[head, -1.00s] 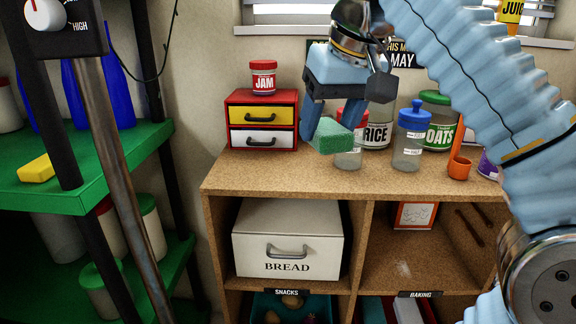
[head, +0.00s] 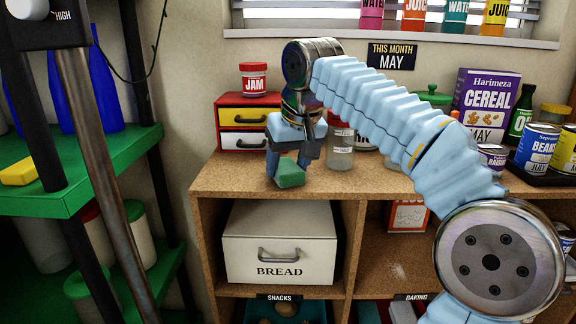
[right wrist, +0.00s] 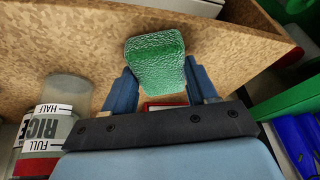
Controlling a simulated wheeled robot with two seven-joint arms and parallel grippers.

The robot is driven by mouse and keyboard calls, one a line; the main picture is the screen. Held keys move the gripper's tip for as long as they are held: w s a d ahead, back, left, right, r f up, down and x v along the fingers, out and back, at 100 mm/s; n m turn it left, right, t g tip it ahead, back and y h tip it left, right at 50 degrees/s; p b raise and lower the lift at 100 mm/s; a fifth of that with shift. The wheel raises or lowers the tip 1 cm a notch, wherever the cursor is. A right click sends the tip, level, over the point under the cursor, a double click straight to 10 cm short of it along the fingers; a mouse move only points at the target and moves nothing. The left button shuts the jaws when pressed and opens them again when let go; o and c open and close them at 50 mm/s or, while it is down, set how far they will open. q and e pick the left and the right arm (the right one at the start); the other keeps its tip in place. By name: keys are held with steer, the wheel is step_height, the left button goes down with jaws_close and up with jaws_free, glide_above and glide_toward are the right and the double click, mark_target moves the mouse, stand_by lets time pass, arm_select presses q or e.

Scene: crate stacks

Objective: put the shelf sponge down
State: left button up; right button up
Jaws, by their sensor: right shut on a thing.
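A green sponge (head: 291,173), the one I take as the shelf sponge, is between the fingers of my right gripper (head: 287,165). The gripper is shut on it and points down, low at the top of the wooden shelf unit (head: 225,178), in front of the small drawer box. In the right wrist view the sponge (right wrist: 155,58) sticks out past both fingertips (right wrist: 162,80), with the particle-board top behind it. I cannot tell whether the sponge touches the top. My left gripper is not in view.
The red drawer box (head: 223,122) with a jam jar (head: 253,80) stands behind the gripper. A glass jar (head: 340,148) is close on the right. A yellow block (head: 18,172) lies on the green shelf at left. The top's front left is clear.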

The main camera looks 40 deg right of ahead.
steer(key=o, duration=1.2)
steer(key=p+v, duration=0.3)
steer(key=v, duration=0.9)
steer(key=shift+r, duration=0.1)
